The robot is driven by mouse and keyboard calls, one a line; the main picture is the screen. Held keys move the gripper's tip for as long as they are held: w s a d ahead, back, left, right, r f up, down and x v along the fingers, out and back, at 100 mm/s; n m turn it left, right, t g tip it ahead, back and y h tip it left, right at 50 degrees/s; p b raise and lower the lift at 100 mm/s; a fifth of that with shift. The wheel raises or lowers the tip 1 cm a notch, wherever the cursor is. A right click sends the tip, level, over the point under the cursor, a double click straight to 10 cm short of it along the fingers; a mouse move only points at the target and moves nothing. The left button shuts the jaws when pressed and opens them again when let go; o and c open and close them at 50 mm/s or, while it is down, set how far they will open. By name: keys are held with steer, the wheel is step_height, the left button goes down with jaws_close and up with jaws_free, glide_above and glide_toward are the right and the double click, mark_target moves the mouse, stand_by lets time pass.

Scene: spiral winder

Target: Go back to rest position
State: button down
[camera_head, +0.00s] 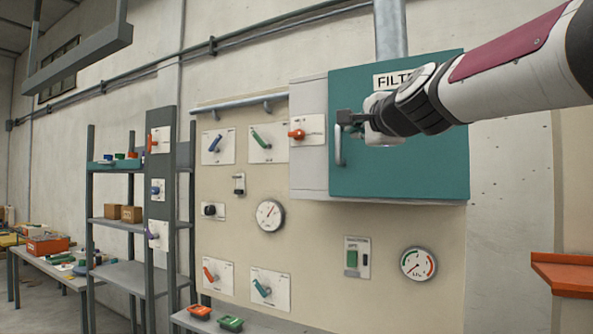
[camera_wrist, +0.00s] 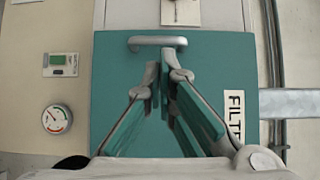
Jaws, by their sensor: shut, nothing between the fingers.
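My gripper (camera_head: 345,118) is at the end of my arm, which reaches in from the upper right in the head view. It is shut and empty, in front of the teal cabinet door (camera_head: 420,165). The door is closed and carries a FILT... label (camera_head: 392,79), partly hidden by my arm. The silver door handle (camera_head: 340,146) is just below my fingertips in the head view. In the wrist view, the gripper (camera_wrist: 163,75) points at the handle (camera_wrist: 158,41), with the fingertips close to it. I cannot tell whether they touch it.
Shelves (camera_head: 118,223) stand left; an orange shelf (camera_head: 565,272) juts out at right.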

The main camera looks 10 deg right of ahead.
steer(key=s+a+f+n+g, duration=0.1)
steer(key=s+f+n+g, duration=0.5)
steer(key=s+f, duration=1)
steer(key=s+a+f+n+g, duration=0.1)
steer(key=s+f+n+g, duration=0.5)
steer(key=s+f+n, duration=0.5)
steer(key=s+f, duration=0.5)
steer(key=f, duration=0.6)
steer(key=shift+s+n+h, duration=0.3)
steer(key=shift+s, duration=0.1)
